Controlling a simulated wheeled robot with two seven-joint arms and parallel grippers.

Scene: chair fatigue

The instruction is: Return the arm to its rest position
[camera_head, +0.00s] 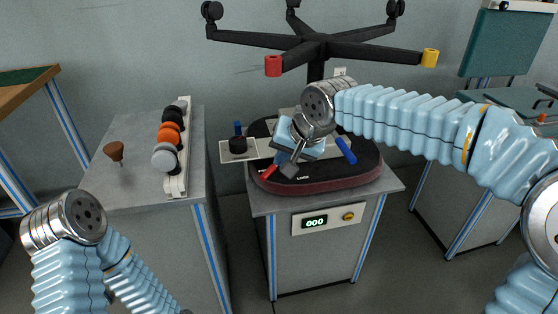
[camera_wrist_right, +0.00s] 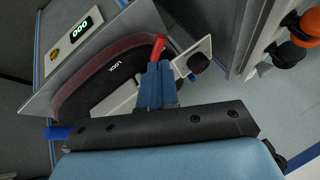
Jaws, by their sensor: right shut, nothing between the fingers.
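My right arm reaches in from the right in the head view. Its gripper (camera_head: 290,166) hangs over the chair seat on the middle bench. In the right wrist view its blue fingers (camera_wrist_right: 155,82) are together with nothing between them. A red lever (camera_wrist_right: 158,46) shows just beyond the fingertips; whether they touch it I cannot tell. The red lever (camera_head: 268,173) also shows in the head view. My left arm shows at the lower left, but its gripper is not visible.
The dark seat (camera_head: 350,176) carries a blue lever (camera_head: 346,152) and "LOCK" marks. The counter (camera_head: 315,222) reads 000. A black star base with casters (camera_head: 312,42) hangs above. The left bench (camera_head: 130,186) holds a rack of knobs (camera_head: 170,140) and a brown knob (camera_head: 114,150).

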